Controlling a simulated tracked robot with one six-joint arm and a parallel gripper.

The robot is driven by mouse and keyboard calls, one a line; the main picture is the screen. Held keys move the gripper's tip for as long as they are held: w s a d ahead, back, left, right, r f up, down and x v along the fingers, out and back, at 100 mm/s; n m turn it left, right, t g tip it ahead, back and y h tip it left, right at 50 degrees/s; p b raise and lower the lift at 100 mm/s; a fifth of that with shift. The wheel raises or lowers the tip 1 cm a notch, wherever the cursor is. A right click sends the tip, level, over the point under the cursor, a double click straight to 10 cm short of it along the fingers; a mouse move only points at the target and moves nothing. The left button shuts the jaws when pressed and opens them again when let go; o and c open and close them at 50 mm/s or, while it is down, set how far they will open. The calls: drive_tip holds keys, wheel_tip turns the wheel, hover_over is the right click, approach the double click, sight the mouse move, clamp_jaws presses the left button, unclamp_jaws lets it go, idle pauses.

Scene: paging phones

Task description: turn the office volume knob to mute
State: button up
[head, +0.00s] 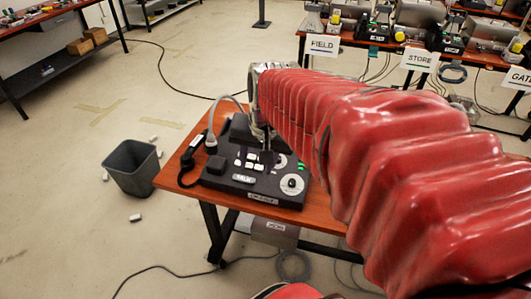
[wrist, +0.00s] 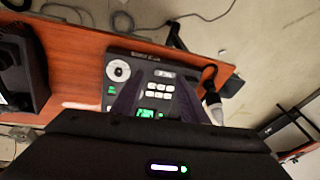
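The desk console (head: 225,178) is a dark paging phone on an orange-brown table, with a lettered front label too small to read surely. Its round white-faced knob (head: 292,183) with a dark centre sits at the console's right front; the pointer setting is too small to tell. In the wrist view the knob (wrist: 119,71) lies left of my fingers, uncovered. My gripper (head: 266,150) is above the console's back part, partly hidden by my red arm. In the wrist view its two dark fingers (wrist: 160,84) stand apart with white buttons and a green-lit patch between them, holding nothing.
A black handset (head: 191,148) and a grey cable connector (head: 211,142) stand at the console's left. A grey bin (head: 132,168) is on the floor left of the table (head: 172,178). A back bench holds more phones behind FIELD (head: 323,45), STORE (head: 420,60) and GATE signs.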

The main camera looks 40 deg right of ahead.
sight(293, 181)
drive_tip(key=d+f+m, duration=0.3)
drive_tip(key=d+m, duration=0.1)
drive_tip(key=d, duration=0.4)
drive_tip(key=d+f+m+g, duration=0.1)
drive_tip(key=d+f+m, duration=0.2)
drive_tip(key=d, duration=0.5)
drive_tip(key=shift+w+d+f+m+g+y, duration=0.15)
drive_tip(key=shift+w+f+m+g+y, duration=0.25)
drive_tip(key=shift+m, duration=0.3)
drive_tip(key=f, duration=0.4)
drive_tip(key=w+f, duration=0.1)
drive_tip(key=f, duration=0.4)
drive_tip(key=w+f, duration=0.1)
drive_tip(key=f, duration=0.3)
drive_tip(key=shift+w+f, duration=0.15)
drive_tip(key=shift+w, duration=0.1)
drive_tip(key=shift+c, duration=0.4)
clamp_jaws()
